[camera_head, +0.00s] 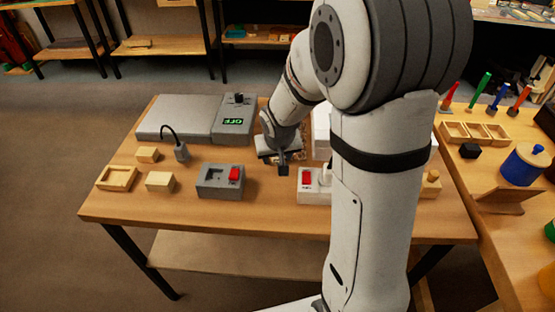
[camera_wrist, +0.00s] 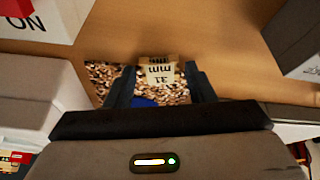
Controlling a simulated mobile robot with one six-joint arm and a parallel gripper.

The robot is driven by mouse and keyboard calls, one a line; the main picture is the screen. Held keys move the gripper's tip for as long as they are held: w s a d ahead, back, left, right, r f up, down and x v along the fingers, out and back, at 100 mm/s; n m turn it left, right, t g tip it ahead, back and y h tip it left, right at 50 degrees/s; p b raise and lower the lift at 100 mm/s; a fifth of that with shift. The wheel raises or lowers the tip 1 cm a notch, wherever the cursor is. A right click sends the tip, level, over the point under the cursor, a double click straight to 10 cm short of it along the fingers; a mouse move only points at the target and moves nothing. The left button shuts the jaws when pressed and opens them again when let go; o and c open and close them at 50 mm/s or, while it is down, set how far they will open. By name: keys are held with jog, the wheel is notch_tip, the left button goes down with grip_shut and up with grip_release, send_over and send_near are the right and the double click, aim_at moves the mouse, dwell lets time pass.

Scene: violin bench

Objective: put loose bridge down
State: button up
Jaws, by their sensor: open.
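My gripper (camera_head: 283,170) hangs low over the middle of the bench. In the wrist view my gripper (camera_wrist: 160,84) has its two dark fingers spread apart. A small pale wooden piece (camera_wrist: 157,73) marked "31 mm" shows between and just beyond the fingertips; it may be the loose bridge, but its full shape is hidden. It lies at a patch of wood shavings (camera_wrist: 104,76). Whether a finger touches it cannot be told. A small blue thing (camera_wrist: 143,102) shows between the fingers, partly hidden. In the head view my arm hides most of this spot.
On the bench (camera_head: 270,215) stand a grey box with a red switch (camera_head: 220,181), a white box with a red switch (camera_head: 311,185), a device reading "OFF" (camera_head: 233,122), wooden blocks (camera_head: 160,182) and a small wooden tray (camera_head: 117,178). The bench's front edge is mostly clear.

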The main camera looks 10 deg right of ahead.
jog(key=c, duration=0.8)
